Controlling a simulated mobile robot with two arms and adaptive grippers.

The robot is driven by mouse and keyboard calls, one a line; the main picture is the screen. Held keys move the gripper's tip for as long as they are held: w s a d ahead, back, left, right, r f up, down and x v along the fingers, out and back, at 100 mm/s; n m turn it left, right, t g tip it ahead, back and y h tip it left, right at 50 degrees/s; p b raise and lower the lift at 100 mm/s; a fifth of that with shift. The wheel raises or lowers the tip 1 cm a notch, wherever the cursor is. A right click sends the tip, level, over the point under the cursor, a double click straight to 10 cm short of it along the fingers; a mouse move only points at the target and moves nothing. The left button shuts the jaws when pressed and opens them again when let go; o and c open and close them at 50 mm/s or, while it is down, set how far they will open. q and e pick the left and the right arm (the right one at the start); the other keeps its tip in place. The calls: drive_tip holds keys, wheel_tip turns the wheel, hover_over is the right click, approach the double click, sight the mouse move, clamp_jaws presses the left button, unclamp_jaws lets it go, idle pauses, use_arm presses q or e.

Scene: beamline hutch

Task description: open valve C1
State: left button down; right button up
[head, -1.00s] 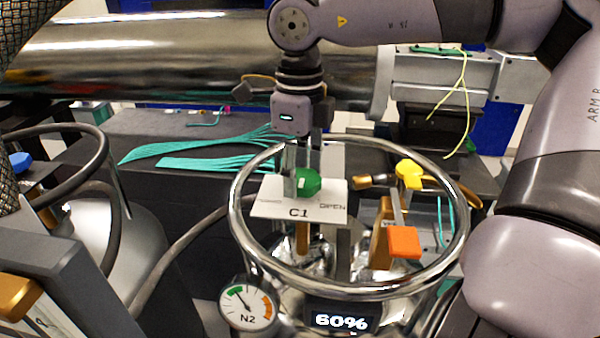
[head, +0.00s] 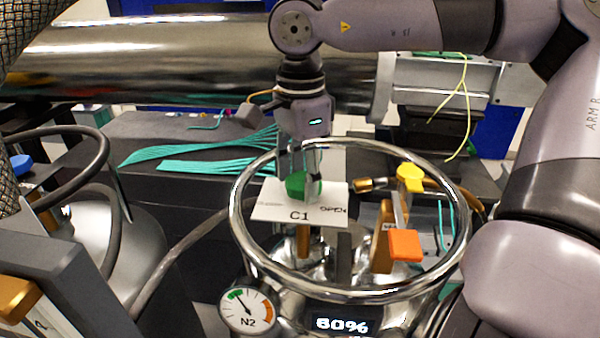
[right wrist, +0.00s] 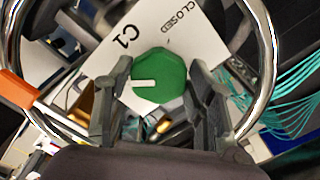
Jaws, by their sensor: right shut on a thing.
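The green knob (head: 300,186) of valve C1 sits on a white plate (head: 272,208) inside the dewar's ring. The plate reads C1, with OPEN at its right end in the head view. In the right wrist view the knob (right wrist: 165,72) has a white mark pointing left, and CLOSED shows on the plate (right wrist: 152,30). My right gripper (head: 303,176) comes from above and is shut on the knob, one finger on each side. Its fingers also show in the right wrist view (right wrist: 157,88). My left gripper is out of view.
A chrome ring (head: 458,250) surrounds the valve. To the right stand an orange handle (head: 405,245) and a yellow knob (head: 410,172). Teal cables (head: 215,163) lie behind.

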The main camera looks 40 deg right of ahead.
sight(301, 181)
drive_tip(key=shift+n, duration=0.7)
drive_tip(key=o, duration=1.2)
drive_tip(key=shift+c, duration=0.2)
drive_tip(key=shift+r, duration=0.1)
wheel_tip(301, 181, up, 12)
